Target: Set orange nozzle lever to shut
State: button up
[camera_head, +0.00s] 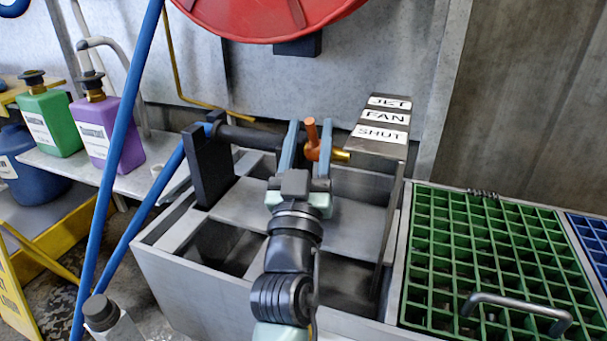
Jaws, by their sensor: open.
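The orange nozzle lever (311,132) stands roughly upright on a dark horizontal lance with a brass tip (341,155). A label plate (381,143) to its right reads JET, FAN and SHUT from top to bottom, with SHUT (381,134) nearest me. Which label the lever lines up with I cannot tell. My gripper (305,135) is open, with one finger on each side in the picture. The lever's orange body shows between and beside the right finger, which hides part of it. I cannot tell whether a finger touches the lever.
A dark bracket (206,165) holds the lance at left, with a blue hose (122,110) nearby. A metal trough (190,290) lies below. A green grate (485,260) with a handle is at right. Green (50,120) and purple (97,130) bottles stand left. A red disc (265,15) hangs above.

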jog(key=d+b+v, duration=0.1)
jog(key=b+v, duration=0.2)
jog(key=v, duration=0.5)
jog(key=shift+s+a, duration=0.2)
jog(key=shift+a, duration=0.25)
